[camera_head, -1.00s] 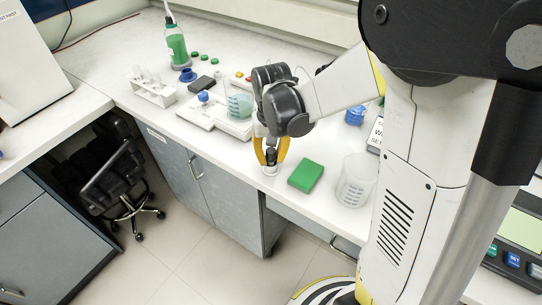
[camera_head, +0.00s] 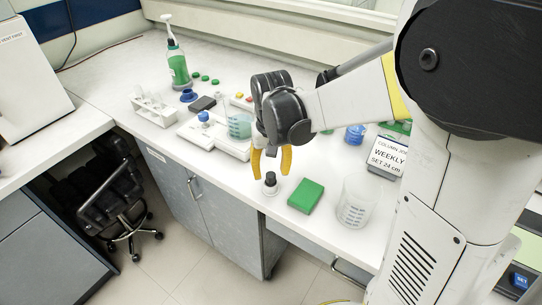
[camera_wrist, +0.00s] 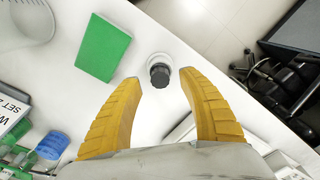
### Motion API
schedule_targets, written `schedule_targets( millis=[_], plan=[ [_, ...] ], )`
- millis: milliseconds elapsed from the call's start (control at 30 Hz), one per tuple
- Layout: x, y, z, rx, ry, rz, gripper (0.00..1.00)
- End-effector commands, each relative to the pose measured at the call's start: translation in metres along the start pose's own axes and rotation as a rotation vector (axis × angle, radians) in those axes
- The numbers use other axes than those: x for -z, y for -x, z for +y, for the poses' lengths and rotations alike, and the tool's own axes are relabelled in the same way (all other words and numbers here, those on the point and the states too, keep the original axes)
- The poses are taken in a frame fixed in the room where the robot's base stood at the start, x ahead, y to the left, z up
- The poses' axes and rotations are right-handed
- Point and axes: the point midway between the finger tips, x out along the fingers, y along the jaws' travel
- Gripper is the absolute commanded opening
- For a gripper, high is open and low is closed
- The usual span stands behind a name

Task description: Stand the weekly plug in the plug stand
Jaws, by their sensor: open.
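A dark, round-topped plug (camera_head: 270,180) stands upright on a small white round base, which I take to be the plug stand (camera_head: 271,191), near the table's front edge. In the wrist view the plug (camera_wrist: 160,75) appears from above, with the pale ring of the stand (camera_wrist: 152,58) around it. My gripper (camera_head: 271,177) is open and empty above the plug. In the wrist view its yellow fingers (camera_wrist: 160,79) are spread to either side of the plug, with clear gaps. How far the plug sits down into the stand cannot be told.
A green block (camera_head: 306,196) lies right of the plug and a clear beaker (camera_head: 353,205) stands beyond it. A card (camera_head: 385,158) reads "WEEKLY SET 24 cm". A balance-like white device (camera_head: 200,135), another beaker (camera_head: 238,127) and a tube rack (camera_head: 155,111) stand behind to the left.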

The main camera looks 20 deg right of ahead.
Motion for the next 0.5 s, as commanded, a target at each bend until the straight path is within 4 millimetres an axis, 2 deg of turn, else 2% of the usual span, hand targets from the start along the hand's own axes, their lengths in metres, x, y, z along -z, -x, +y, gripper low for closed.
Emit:
schedule_targets(
  millis=[100, 233, 400, 500],
  plan=[
    [-0.001, 0.029, 0.000, 0.000, 0.000, 0.000, 0.48],
    [0.000, 0.055, 0.000, 0.000, 0.000, 0.000, 0.48],
    [0.000, 0.076, 0.000, 0.000, 0.000, 0.000, 0.48],
    [0.000, 0.081, 0.000, 0.000, 0.000, 0.000, 0.48]
  ],
)
